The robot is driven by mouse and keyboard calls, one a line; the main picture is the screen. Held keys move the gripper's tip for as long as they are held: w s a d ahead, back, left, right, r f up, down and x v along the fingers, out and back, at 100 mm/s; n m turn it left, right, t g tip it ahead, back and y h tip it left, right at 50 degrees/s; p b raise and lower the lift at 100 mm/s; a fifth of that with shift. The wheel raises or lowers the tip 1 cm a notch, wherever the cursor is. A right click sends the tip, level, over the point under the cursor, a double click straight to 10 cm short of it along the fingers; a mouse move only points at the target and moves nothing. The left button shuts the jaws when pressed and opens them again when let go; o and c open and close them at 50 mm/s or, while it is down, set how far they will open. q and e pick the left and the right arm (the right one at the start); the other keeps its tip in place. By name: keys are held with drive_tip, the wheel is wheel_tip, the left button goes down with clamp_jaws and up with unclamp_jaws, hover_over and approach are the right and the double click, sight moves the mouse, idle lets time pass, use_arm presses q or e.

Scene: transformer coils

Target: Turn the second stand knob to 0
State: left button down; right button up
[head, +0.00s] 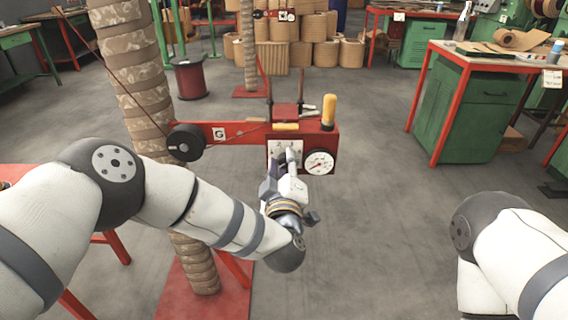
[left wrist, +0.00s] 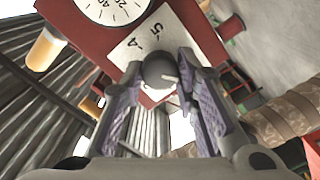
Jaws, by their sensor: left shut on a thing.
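The red stand box (head: 325,142) stands ahead of me, with a white scale plate (head: 273,155) and a round dial gauge (head: 318,162) on its front. My left gripper (head: 291,155) reaches up to the plate and hides the knob in the head view. In the left wrist view, the round grey knob (left wrist: 160,70) sits between the two finger pads of my left gripper (left wrist: 163,85), which is shut on it. The numbers 4 and 5 show on the scale plate (left wrist: 143,40) beside the knob; the 0 cannot be made out. My right gripper is out of view.
A wrapped coil column (head: 140,75) stands left of the box, behind my left arm. A black wheel (head: 186,142) is on the red beam. A similar stand (head: 273,14) is farther back. A green workbench (head: 470,105) is at right. Floor between is clear.

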use_arm(q)
drive_tip(key=shift+f, duration=0.1)
drive_tip(key=c, duration=1.3)
unclamp_jaws()
drive_tip(key=s, duration=1.2)
drive_tip(key=shift+s, duration=0.1)
